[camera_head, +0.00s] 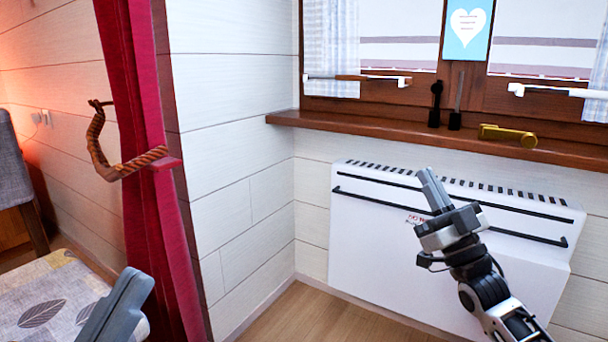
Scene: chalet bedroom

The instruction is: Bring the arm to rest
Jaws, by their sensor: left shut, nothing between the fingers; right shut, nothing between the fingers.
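My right gripper (432,188) is raised in front of the white wall heater, its fingers together and pointing up and slightly left. Nothing is held in it. Its arm comes in from the bottom right. My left gripper (130,283) shows at the bottom left, over the patterned bedding, with its grey fingers together and empty. The rest of my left arm is out of the frame.
The white heater (375,245) hangs below the wooden window sill (370,134). A brass handle-like object (508,134) is on the sill. A red curtain (150,235) with a rope tieback (110,165) hangs at left. Patterned bedding (40,295) is at bottom left. Bare floor (310,317) shows between.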

